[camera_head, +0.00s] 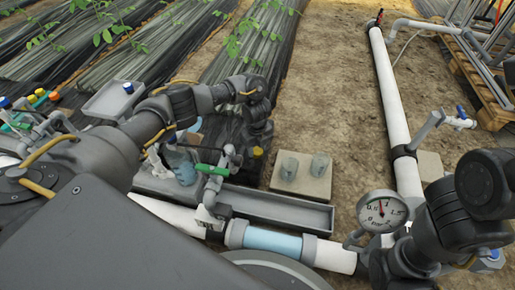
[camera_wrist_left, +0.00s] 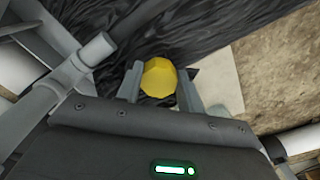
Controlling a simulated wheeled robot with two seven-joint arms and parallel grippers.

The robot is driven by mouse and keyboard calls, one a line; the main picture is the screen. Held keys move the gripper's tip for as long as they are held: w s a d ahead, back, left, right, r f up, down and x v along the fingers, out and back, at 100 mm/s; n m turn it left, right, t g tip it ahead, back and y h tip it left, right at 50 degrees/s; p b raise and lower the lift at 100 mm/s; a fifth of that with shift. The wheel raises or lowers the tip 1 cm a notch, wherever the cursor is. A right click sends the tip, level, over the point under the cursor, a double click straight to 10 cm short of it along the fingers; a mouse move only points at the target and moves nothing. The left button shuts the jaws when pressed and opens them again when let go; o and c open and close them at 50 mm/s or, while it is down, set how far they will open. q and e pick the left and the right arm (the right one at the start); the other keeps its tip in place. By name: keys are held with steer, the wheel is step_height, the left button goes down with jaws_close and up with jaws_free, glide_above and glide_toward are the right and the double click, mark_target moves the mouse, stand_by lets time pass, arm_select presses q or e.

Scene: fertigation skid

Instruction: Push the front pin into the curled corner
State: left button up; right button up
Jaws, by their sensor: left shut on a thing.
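My left gripper (camera_head: 258,154) points down over the near end of the black film bed, left of the sandy path. In the left wrist view its two fingers (camera_wrist_left: 160,90) are shut on a yellow-headed pin (camera_wrist_left: 158,77). The yellow head also shows small in the head view (camera_head: 257,151). The pin's shaft and tip are hidden, so I cannot tell whether it touches the film. Wrinkled black film (camera_wrist_left: 190,30) lies below and beyond the fingers. I cannot make out the curled corner clearly. My right arm shows at the lower right, but its fingers do not show.
A pale slab with two grey cups (camera_head: 303,178) lies right of the gripper. A grey trough (camera_head: 275,208), a green-handled valve (camera_head: 212,170) and a white pipe with a clear blue section (camera_head: 272,241) are nearer. A pressure gauge (camera_head: 382,211) stands right. The sandy path is open.

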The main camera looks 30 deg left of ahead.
arm_select(q)
steer(key=shift+f, duration=0.2)
steer(key=shift+f+b, duration=0.3)
steer(key=shift+f, duration=0.1)
steer(key=o, duration=1)
steer(key=shift+r, duration=0.1)
